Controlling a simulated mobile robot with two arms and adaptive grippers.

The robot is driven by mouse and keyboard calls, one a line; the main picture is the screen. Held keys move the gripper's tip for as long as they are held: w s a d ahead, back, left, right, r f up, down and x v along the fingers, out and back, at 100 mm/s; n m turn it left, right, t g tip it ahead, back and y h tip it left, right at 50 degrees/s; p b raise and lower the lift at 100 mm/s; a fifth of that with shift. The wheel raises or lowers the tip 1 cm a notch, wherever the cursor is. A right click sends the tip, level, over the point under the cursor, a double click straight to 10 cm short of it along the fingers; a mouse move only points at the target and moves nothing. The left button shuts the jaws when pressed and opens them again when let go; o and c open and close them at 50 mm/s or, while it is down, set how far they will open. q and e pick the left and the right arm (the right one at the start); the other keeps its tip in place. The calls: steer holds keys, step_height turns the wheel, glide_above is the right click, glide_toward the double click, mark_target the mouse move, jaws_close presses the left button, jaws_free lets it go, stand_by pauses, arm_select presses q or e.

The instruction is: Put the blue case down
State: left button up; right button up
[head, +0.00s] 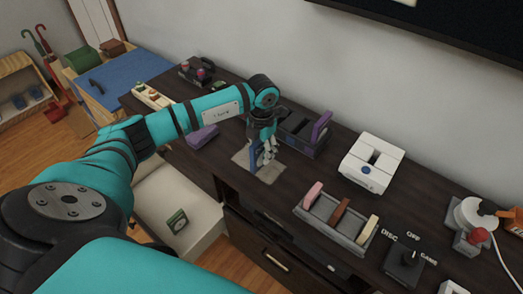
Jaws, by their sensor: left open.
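The blue case (254,158) is a thin blue slab that stands upright on a beige square patch (271,176) on the dark cabinet top. My left gripper (266,154) is open and points down right at the case, its fingers partly covering it. I cannot tell whether a finger still touches it. My right gripper is not in view.
Behind the gripper is a dark slotted holder (297,133) with a purple case (321,129). To the right are a white console (371,163), a grey rack (336,222) with several coloured cases, and a selector switch (405,265). A purple item (201,137) lies left; below is an open drawer (185,199).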

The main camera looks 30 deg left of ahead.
arm_select(q)
steer(key=shift+f, duration=0.8)
jaws_close()
steer(key=shift+r, duration=0.2)
